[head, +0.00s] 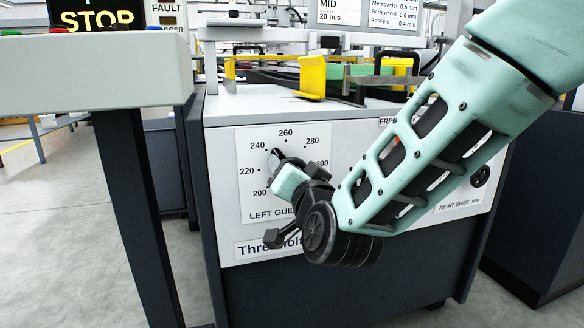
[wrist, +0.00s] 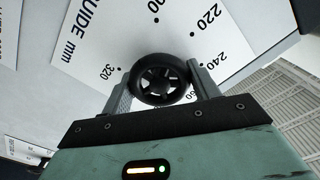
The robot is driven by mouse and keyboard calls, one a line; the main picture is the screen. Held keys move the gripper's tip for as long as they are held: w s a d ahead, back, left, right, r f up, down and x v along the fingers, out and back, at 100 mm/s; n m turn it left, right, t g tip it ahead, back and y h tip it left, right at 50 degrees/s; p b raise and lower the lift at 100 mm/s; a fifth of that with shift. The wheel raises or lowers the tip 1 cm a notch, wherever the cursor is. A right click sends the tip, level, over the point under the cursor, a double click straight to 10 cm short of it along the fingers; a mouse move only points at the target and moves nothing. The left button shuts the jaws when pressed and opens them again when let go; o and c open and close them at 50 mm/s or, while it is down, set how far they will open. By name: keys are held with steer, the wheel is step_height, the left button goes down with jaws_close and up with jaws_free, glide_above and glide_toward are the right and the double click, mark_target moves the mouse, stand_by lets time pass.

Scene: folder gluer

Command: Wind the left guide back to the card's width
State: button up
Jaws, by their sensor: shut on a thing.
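The left guide's dial plate (head: 252,188) is white, on the front of the machine, with numbers from 200 upward around a black handwheel. In the wrist view the spoked handwheel (wrist: 161,79) sits between both fingers of my gripper (wrist: 160,72), which is shut on its rim. The plate (wrist: 150,40) appears turned there, with 220, 240 and 320 readable. In the head view my gripper (head: 284,168) covers much of the dial's middle and right side, so I cannot tell the exact reading. A yellow upright guide plate (head: 313,77) stands on the machine top.
The right guide dial (head: 479,177) is at the machine's right, partly behind my arm. A sign (head: 368,14) above lists pieces and thicknesses. A lit STOP display (head: 97,16) is at upper left. A pale table-like ledge (head: 90,75) stands close at left. Floor shows at lower left.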

steer(key=shift+n+p, duration=0.4)
steer(key=shift+n, duration=0.7)
steer(key=shift+f, duration=0.1)
steer(key=o, duration=1)
steer(key=shift+c, duration=0.2)
steer(key=b+v, duration=0.8)
steer(key=v, duration=0.9)
steer(key=shift+s, duration=0.25)
